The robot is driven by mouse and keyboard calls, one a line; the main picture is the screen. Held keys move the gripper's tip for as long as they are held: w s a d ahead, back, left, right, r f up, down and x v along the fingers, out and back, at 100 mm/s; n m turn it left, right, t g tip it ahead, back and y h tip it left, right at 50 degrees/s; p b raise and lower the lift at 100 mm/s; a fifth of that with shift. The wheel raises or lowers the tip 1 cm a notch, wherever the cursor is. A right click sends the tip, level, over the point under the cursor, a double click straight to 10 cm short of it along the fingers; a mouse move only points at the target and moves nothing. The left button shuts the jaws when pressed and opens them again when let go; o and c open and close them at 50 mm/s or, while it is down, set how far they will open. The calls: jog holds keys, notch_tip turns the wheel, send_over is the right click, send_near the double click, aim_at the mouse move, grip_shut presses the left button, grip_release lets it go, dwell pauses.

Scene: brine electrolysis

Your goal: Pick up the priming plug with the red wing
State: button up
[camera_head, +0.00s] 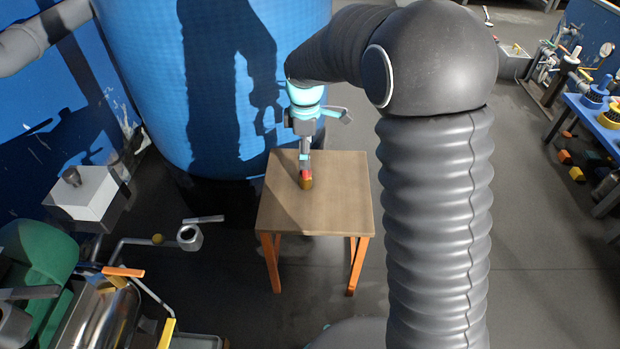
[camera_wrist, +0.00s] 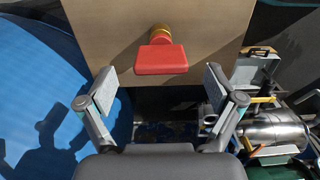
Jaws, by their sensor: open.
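The priming plug (camera_head: 306,181) stands on the wooden table in the head view, a small brass-coloured piece with a red top. My gripper (camera_head: 304,157) is over the table close to the plug in the head view. In the wrist view my gripper (camera_wrist: 160,85) is open, one finger on each side. The red wing lies ahead of the gap between the fingertips, and nothing is held.
The small wooden table (camera_head: 335,200) has orange legs and is otherwise clear. A large blue tank (camera_head: 150,80) stands right behind it. Pipes and a shiny metal cylinder (camera_head: 100,315) are at lower left. A blue bench (camera_head: 600,125) with fittings stands at right.

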aim_at(305, 172)
notch_tip(305, 172, down, 5)
jog(key=shift+r, duration=0.1)
grip_shut()
dwell(0.4)
